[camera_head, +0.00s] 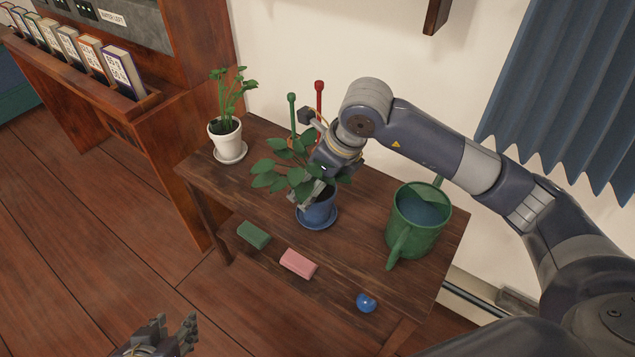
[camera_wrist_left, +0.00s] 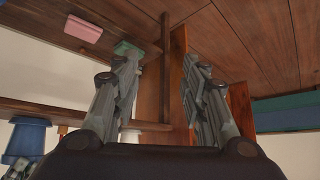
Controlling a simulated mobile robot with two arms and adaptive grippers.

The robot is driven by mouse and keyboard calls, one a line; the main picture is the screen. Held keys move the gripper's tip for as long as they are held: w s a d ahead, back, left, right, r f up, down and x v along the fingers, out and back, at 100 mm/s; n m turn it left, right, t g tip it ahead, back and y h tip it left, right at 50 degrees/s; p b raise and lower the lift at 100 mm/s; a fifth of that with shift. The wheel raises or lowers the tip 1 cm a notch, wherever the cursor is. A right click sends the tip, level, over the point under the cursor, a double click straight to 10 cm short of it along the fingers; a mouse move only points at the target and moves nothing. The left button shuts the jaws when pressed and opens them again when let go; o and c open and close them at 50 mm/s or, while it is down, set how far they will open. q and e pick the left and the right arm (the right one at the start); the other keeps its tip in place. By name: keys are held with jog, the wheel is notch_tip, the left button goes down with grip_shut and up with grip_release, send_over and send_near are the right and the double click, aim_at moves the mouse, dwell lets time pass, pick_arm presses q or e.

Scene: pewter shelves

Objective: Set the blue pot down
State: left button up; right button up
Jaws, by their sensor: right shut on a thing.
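The blue pot (camera_head: 321,209) holds a leafy plant and is upright at its blue saucer (camera_head: 318,224) on the wooden table (camera_head: 350,243). I cannot tell whether the pot touches the saucer. My right gripper (camera_head: 310,190) comes down from above and is shut on the blue pot; leaves hide part of the fingers. The pot also shows at the lower left of the left wrist view (camera_wrist_left: 28,138). My left gripper (camera_head: 172,338) is low at the front, away from the table, open and empty; its fingers are apart in the left wrist view (camera_wrist_left: 157,75).
A white potted plant (camera_head: 225,138) stands at the table's back left, and a green watering can (camera_head: 420,219) at the right. Red (camera_head: 319,100) and green (camera_head: 292,112) stakes rise behind the plant.

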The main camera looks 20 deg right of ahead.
pick_arm(q)
jog(key=shift+w+d+r, duration=0.15)
jog(key=shift+w+r, duration=0.05)
jog(key=shift+w, duration=0.2)
jog(key=shift+w, duration=0.1)
pick_arm(e)
jog(key=o, duration=2.1)
jog(key=shift+f, duration=0.15)
jog(key=shift+c, duration=0.2)
pick_arm(q)
jog(key=shift+r+t, duration=0.1)
jog(key=shift+t, duration=0.2)
